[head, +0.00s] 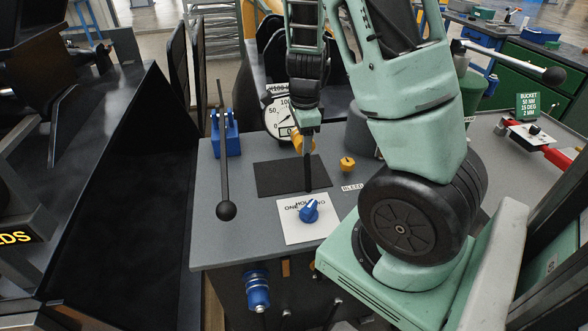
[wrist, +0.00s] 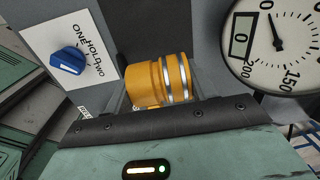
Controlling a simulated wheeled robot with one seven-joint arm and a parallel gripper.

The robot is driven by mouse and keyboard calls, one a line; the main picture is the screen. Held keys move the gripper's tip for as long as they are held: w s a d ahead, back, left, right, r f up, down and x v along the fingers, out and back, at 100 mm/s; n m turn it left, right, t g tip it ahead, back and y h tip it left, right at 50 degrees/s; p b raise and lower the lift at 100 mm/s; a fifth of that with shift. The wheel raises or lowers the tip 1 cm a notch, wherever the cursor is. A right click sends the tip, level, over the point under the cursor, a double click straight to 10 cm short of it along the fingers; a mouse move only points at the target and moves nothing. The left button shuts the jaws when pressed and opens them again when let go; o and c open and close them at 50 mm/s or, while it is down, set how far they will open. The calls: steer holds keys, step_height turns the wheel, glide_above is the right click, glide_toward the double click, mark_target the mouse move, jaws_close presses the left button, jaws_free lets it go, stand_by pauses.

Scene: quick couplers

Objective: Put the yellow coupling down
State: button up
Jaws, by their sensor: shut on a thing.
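The yellow coupling (wrist: 158,82) is a short ribbed cylinder with bright metal rings, lying crosswise just beyond my gripper's dark front edge in the wrist view. In the head view only a small part of the coupling (head: 297,143) shows, beside a dark finger. My gripper (head: 306,160) points down over the bench, shut on the coupling. The finger hides part of the coupling and of the dark mat (head: 270,180). I cannot tell the gap between the coupling and the bench top.
A round pressure gauge (head: 281,120) stands close behind my gripper. A blue selector knob (head: 309,211) on a white plate is in front. A small yellow knob (head: 347,163) is at right. The mat's left part is clear.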

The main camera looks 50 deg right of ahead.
mark_target(301, 172)
step_height(301, 172, down, 8)
steer(key=shift+r+b, duration=0.1)
steer(key=shift+b, duration=1.1)
steer(key=o, duration=1.1)
steer(key=shift+f, duration=0.2)
steer(key=shift+o, duration=0.2)
